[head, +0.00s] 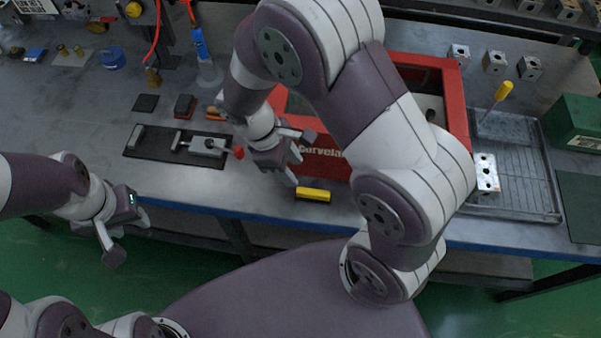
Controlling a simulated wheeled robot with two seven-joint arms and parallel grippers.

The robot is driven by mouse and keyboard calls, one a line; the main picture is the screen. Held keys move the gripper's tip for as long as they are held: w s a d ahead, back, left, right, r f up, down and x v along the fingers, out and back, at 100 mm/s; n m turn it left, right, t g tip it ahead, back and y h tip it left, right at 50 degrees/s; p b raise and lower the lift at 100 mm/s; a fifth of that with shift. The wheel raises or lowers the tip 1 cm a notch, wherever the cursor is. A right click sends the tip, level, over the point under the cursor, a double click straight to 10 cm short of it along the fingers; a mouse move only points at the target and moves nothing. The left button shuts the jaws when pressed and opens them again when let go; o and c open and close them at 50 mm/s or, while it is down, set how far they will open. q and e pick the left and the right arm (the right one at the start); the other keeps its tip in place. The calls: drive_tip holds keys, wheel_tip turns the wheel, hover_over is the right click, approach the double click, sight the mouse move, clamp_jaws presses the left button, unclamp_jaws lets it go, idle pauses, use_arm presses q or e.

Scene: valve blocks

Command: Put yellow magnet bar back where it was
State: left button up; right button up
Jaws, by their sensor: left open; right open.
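A yellow magnet bar (312,194) with a dark lower side lies near the front edge of the workbench, in front of the red machine. My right gripper (302,158) is open over the bench, up and left of the bar and apart from it. Nothing shows between its fingers. My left gripper (126,243) is open and empty in front of the bench edge at the left, far from the bar.
A red box-like machine (455,98) stands behind my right arm, which hides much of it. A black mat (160,152) with a small clamp (206,146) lies at left. A metal tray (510,190) holds a valve block (486,172) and a yellow-handled screwdriver (503,91). A green box (577,122) stands at far right.

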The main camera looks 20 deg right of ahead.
drive_tip(key=s+d+r+m+t+y, duration=0.2)
drive_tip(key=d+r+m+t+y, duration=0.1)
drive_tip(key=m, duration=0.8)
wheel_tip(320, 180, up, 3)
drive_tip(key=shift+s+d+f+t+y, duration=0.2)
drive_tip(key=shift+d+t+y, duration=0.2)
drive_tip(key=shift+d, duration=0.35)
drive_tip(key=shift+s, duration=0.1)
